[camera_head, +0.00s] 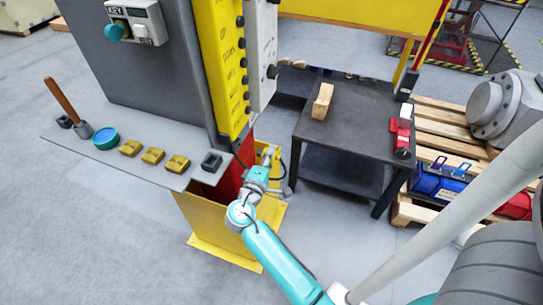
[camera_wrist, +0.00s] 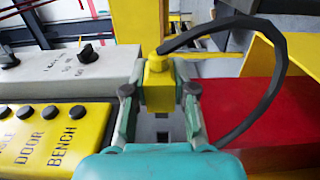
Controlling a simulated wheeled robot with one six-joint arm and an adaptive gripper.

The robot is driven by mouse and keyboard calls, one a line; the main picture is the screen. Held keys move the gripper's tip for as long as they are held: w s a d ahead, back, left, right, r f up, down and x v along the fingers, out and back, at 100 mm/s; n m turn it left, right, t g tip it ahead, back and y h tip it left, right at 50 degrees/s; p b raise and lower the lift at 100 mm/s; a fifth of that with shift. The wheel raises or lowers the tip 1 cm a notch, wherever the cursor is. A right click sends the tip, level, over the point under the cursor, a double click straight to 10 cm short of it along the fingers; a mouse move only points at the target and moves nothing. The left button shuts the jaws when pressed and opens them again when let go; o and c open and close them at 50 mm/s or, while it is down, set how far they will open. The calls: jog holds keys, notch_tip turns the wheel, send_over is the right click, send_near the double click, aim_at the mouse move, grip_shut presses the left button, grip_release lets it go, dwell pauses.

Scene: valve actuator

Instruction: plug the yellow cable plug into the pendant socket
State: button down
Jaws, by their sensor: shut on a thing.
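My gripper (camera_wrist: 160,103) is shut on the yellow cable plug (camera_wrist: 159,87), which sits between its two fingertips in the wrist view. A thick black cable (camera_wrist: 278,75) leaves the top of the plug and loops to the right and down. In the head view my gripper (camera_head: 264,168) is low beside the yellow button panel and the red column; the plug is too small there to make out surely. I cannot clearly identify the pendant socket in either view. A pale piece with dark square openings (camera_wrist: 163,130) shows between the fingers.
The yellow button panel (camera_wrist: 48,139) and grey knob panel (camera_wrist: 65,70) lie close left of my gripper in the wrist view. A red surface (camera_wrist: 243,105) is close right. A grey shelf (camera_head: 125,165) with yellow blocks and a dark table (camera_head: 350,115) flank the arm.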

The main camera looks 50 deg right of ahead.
jog(key=shift+w+a, duration=0.35)
jog(key=shift+w, duration=0.5)
jog(key=shift+w+a, duration=0.3)
jog(key=shift+w, duration=0.55)
jog(key=shift+w+a, duration=0.35)
jog(key=shift+w, duration=0.5)
jog(key=shift+w+a, duration=0.25)
jog(key=shift+w, duration=0.45)
jog(key=shift+w+a, duration=0.2)
jog(key=shift+w, duration=0.45)
jog(key=c, duration=0.9)
grip_release()
jog(key=shift+o, duration=0.2)
jog(key=shift+a, duration=0.1)
jog(key=v, duration=1.1)
jog(key=shift+s+a, duration=0.15)
jog(key=shift+a, duration=0.25)
